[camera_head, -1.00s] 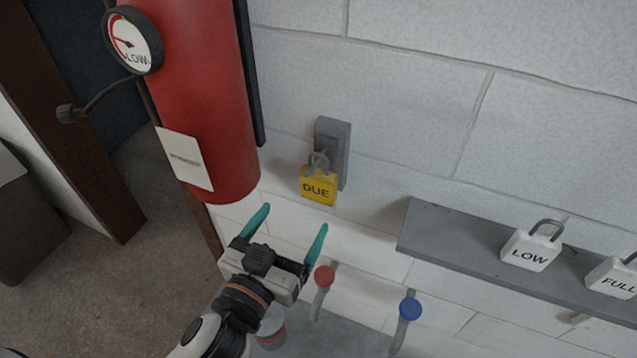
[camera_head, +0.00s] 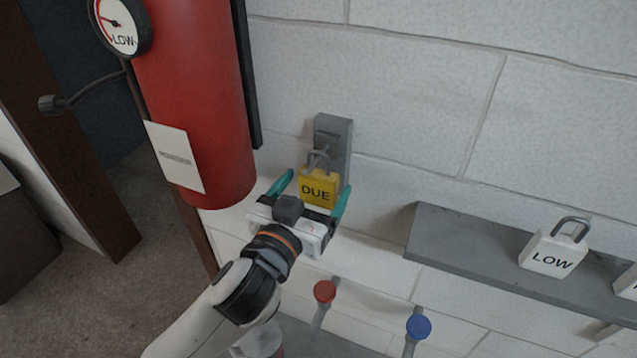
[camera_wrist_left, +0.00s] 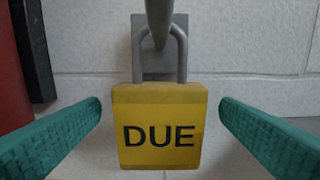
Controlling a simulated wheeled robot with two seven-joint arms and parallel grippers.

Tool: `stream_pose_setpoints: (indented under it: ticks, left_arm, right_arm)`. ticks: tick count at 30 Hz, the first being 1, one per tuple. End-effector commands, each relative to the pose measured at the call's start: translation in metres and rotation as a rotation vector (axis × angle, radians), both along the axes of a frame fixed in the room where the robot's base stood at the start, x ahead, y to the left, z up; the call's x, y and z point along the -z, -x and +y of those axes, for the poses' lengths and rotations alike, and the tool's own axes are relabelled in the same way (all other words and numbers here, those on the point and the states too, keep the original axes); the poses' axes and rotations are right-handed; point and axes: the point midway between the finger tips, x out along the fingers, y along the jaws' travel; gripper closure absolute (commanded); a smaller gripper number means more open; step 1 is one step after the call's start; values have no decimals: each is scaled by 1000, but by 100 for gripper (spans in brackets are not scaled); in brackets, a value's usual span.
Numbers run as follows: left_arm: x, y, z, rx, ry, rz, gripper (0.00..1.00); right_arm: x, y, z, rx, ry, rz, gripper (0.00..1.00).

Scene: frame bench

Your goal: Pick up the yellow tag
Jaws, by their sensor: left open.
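The yellow tag (camera_head: 318,188) is padlock-shaped, reads "DUE" and hangs by its grey shackle from a hook on a grey wall bracket (camera_head: 333,140). In the left wrist view the tag (camera_wrist_left: 160,128) faces the camera, upright, between the two teal fingers. My left gripper (camera_head: 312,190) is open around the tag, one finger on each side. In the left wrist view a gap shows between the tag and each finger of the gripper (camera_wrist_left: 160,115). My right gripper is not in view.
A red extinguisher (camera_head: 190,95) with a gauge (camera_head: 118,25) hangs close to the left. A grey shelf (camera_head: 470,248) at right holds a white "LOW" tag (camera_head: 552,252) and part of another white tag. Red (camera_head: 325,291) and blue (camera_head: 419,326) knobs are below.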

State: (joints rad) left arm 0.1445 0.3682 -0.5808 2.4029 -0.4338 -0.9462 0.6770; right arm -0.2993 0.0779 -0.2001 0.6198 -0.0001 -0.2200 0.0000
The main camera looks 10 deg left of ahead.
Motion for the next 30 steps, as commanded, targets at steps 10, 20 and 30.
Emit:
stream_pose_setpoints:
  ticks: [10, 20, 30]
  left_arm:
    - [0, -25, -5, 1, -1, 0, 15]
    - [0, -24, -5, 1, -1, 0, 52]
    - [-1, -24, -5, 1, 0, -1, 63]
  right_arm:
    - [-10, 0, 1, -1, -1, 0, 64]
    - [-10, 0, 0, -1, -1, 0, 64]
    - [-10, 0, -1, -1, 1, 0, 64]
